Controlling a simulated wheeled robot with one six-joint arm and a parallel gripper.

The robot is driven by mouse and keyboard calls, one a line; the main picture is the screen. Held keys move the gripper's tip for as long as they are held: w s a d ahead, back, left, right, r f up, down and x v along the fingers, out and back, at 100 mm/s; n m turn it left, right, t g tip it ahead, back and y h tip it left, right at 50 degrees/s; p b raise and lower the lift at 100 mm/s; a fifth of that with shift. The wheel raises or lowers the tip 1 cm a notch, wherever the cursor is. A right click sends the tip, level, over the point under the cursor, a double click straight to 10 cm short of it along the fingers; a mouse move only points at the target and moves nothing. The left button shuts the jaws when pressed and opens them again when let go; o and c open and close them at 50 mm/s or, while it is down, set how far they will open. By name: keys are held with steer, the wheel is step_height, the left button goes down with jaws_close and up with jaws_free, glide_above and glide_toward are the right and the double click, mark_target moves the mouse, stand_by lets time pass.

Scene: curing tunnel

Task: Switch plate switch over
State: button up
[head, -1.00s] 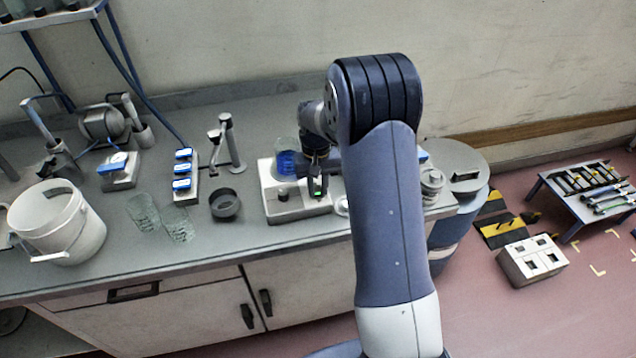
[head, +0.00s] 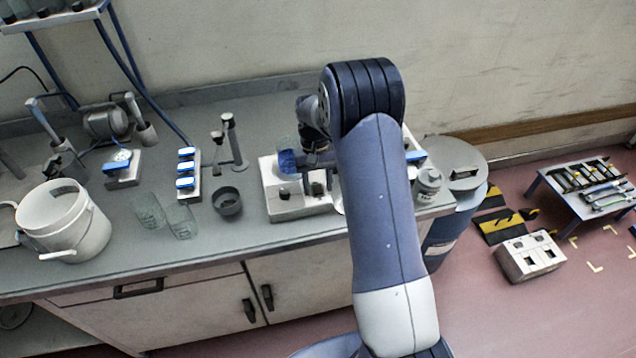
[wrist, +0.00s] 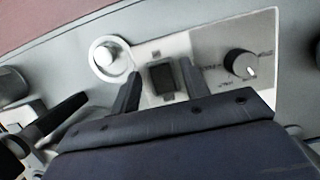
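The plate (head: 296,207) is a pale box on the bench, with a beaker of blue liquid (head: 287,160) on its top. In the wrist view its front panel (wrist: 215,50) carries a dark rocker switch (wrist: 162,78) and a black round knob (wrist: 241,65) to the right. My gripper (wrist: 160,72) is open, its two dark fingers on either side of the switch, with nothing held between them. I cannot tell whether a finger touches the panel. In the head view my arm hides part of the plate, and the gripper shows only as a dark shape there.
A white bucket (head: 62,222), clear glasses (head: 181,221), a dark dish (head: 227,201) and a blue-switched strip (head: 187,180) stand left of the plate. A white jar (head: 428,182) stands to its right. The bench front has some bare room.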

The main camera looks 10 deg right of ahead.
mark_target(316, 185)
steer(key=b+v, duration=0.1)
steer(key=v, duration=0.9)
steer(key=shift+r+b, duration=0.4)
steer(key=shift+f, duration=0.15)
steer(key=p+x, duration=0.1)
steer(key=x, duration=0.9)
steer(key=shift+s+f+p, duration=0.1)
steer(key=shift+f+p, duration=0.2)
steer(key=shift+f, duration=0.1)
steer(key=shift+t+b, duration=0.3)
steer(key=shift+b, duration=0.1)
steer(key=shift+t+b, duration=0.3)
steer(key=shift+r+p, duration=0.25)
steer(key=shift+p, duration=0.25)
